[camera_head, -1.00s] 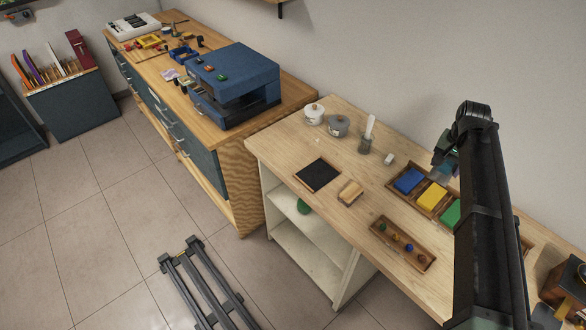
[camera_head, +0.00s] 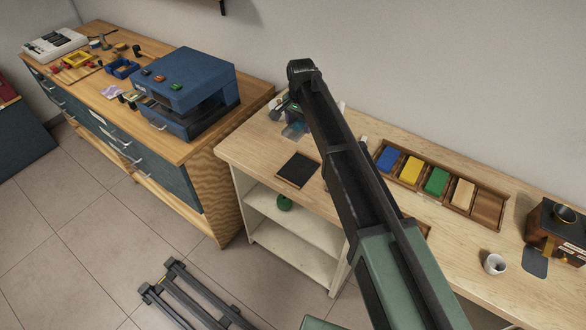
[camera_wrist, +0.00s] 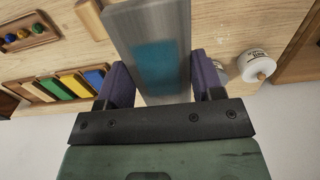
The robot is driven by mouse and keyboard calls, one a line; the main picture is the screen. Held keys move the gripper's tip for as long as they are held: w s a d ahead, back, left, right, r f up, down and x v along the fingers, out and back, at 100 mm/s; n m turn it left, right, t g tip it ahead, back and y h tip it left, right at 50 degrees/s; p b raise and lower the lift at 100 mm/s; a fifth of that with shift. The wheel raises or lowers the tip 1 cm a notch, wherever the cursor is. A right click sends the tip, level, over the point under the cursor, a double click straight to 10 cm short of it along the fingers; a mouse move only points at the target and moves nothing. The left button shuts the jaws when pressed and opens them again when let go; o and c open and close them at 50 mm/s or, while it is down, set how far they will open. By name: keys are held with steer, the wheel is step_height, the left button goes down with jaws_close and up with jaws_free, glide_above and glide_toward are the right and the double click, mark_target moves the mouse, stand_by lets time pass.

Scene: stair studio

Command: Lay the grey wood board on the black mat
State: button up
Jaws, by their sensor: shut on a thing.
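The grey wood board (camera_wrist: 146,22) is between the two purple fingers of my gripper (camera_wrist: 160,82) in the wrist view, with a blue patch on its face. My gripper is shut on it. In the head view my gripper (camera_head: 284,106) is small and partly hidden by my arm, above the back left of the pale workbench. The board (camera_head: 295,130) shows there as a bluish-grey piece, apparently raised. The black mat (camera_head: 298,170) lies bare on the bench, a little in front of the board. I cannot make out the mat in the wrist view.
A tray (camera_head: 482,221) holds blue, yellow, green and tan blocks. A white cup (camera_head: 495,264) and a dark machine (camera_head: 558,235) stand at the right. In the wrist view, a white pot (camera_wrist: 256,66), a tan block (camera_wrist: 91,20) and a knob tray (camera_wrist: 38,38) are nearby.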

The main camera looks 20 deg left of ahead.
mark_target(298, 169)
step_height(298, 169, down, 20)
steer(key=b, duration=1.9)
steer(key=shift+a+f, duration=0.1)
steer(key=shift+a, duration=0.05)
steer(key=shift+r, duration=0.25)
steer(key=shift+f, duration=0.15)
steer(key=o, duration=0.9)
step_height(298, 169, up, 12)
steer(key=p, duration=1.2)
steer(key=shift+r, duration=0.2)
